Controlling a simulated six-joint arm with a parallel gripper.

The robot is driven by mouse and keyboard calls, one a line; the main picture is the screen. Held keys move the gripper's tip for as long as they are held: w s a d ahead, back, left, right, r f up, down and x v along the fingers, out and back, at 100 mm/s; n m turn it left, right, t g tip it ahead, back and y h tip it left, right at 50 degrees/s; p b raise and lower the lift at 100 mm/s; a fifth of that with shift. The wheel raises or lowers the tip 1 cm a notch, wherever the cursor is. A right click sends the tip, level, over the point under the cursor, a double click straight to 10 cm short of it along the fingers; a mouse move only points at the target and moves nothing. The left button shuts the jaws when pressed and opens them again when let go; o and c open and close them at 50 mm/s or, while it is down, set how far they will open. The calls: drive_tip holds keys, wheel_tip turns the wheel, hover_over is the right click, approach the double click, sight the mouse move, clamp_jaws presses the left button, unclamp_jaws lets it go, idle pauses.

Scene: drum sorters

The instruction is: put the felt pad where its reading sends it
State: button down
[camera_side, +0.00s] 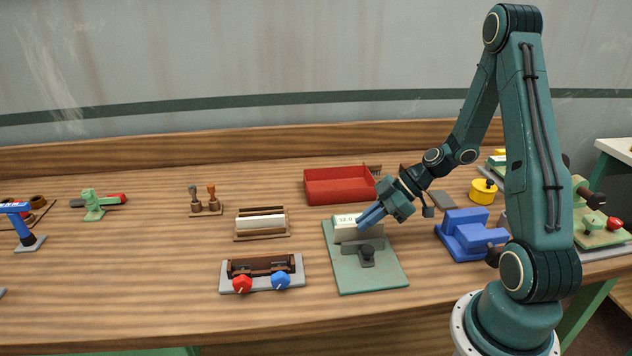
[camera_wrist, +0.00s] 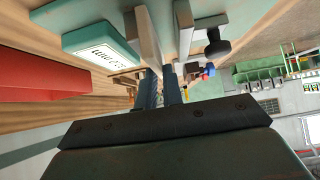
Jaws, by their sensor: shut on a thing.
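My gripper (camera_side: 362,222) reaches down to a thickness gauge on a green plate (camera_side: 372,275). The gauge has a pale display box (camera_side: 344,232) that seems to read 12.0, and a dark knob (camera_side: 367,252). In the wrist view the blue fingers (camera_wrist: 161,78) point between two grey upright blocks of the gauge, with the display box (camera_wrist: 100,48) to the left and the knob (camera_wrist: 216,44) to the right. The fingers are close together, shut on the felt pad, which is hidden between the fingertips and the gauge.
A red open tray (camera_side: 338,192) stands behind the gauge. To the left are a rack with a white block (camera_side: 260,222) and a grey-based fixture with red and blue knobs (camera_side: 262,273). A blue fixture (camera_side: 468,236) and a yellow pot (camera_side: 483,191) stand to the right.

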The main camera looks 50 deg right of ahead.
wheel_tip(320, 180, up, 19)
drive_tip(key=shift+r, duration=0.2)
idle(0.5)
drive_tip(key=shift+w, duration=0.1)
idle(0.5)
drive_tip(key=w+a+f, duration=0.2)
drive_tip(key=w+f, duration=0.1)
drive_tip(key=w, duration=0.5)
drive_tip(key=w+a+f, duration=0.2)
drive_tip(key=w+f, duration=0.2)
drive_tip(key=w, duration=0.5)
drive_tip(key=w+a+f, duration=0.2)
drive_tip(key=w+f, duration=0.2)
drive_tip(key=w, duration=0.5)
drive_tip(key=shift+w+f, duration=0.15)
drive_tip(key=shift+f, duration=0.1)
drive_tip(key=shift+f, duration=0.15)
drive_tip(key=shift+f, duration=2.75)
drive_tip(key=shift+f, duration=1.1)
